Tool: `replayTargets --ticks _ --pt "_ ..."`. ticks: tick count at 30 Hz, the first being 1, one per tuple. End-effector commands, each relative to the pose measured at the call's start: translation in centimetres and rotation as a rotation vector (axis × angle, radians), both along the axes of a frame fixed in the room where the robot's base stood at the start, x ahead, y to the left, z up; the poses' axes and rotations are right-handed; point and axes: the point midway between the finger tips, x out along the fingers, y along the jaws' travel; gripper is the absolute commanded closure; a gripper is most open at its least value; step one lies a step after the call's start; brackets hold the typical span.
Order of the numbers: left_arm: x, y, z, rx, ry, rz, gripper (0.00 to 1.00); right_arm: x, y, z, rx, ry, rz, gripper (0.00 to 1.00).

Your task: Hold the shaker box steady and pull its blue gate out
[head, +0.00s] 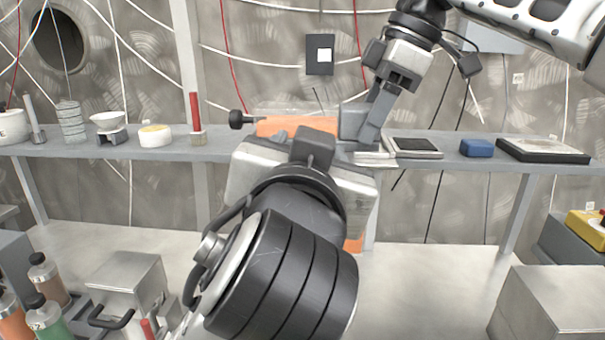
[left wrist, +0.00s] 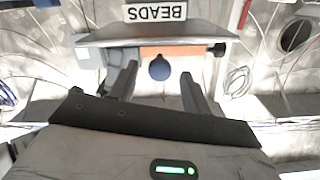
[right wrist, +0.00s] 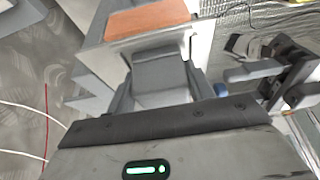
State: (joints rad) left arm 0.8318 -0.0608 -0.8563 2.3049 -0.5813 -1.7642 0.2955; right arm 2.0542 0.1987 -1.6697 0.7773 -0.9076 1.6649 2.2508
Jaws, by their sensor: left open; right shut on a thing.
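The shaker box (head: 290,125) stands on the shelf, with a clear top, orange contents and a black knob on its left. My left arm hides most of its front. Its BEADS label (left wrist: 156,12) shows upside down in the left wrist view. The blue gate's rounded tab (left wrist: 160,68) shows between the open fingers of my left gripper (left wrist: 158,78), which are apart from it at both sides. A small blue bit also shows in the right wrist view (right wrist: 221,90). My right gripper (head: 366,122) is shut on a grey block (right wrist: 160,80) at the box's right side.
A tablet-like plate (head: 415,147), a blue block (head: 477,148) and a black tray (head: 543,150) lie to the right. Bottles stand at lower left.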

Motion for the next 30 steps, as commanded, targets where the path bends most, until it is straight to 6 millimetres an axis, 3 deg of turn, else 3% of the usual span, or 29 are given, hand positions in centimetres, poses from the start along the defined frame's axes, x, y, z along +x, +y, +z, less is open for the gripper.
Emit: replayTargets --ticks 6,12,18,30 --pt "-4.9 -0.1 0.1 -0.003 -0.001 -0.007 0.52 0.0 0.0 0.1 0.001 -0.001 0.0 0.75" --pt "-8.2 -0.1 0.0 -0.003 0.001 -0.005 0.52 0.0 0.0 0.1 0.002 -0.001 0.0 0.75" --pt "-9.4 0.0 0.0 -0.001 0.0 -0.001 0.52 0.0 0.0 0.1 0.002 -0.001 0.0 0.75" --pt "-9.4 0.0 0.0 0.0 0.001 0.001 0.52 0.0 0.0 0.1 0.002 -0.001 0.0 0.75"
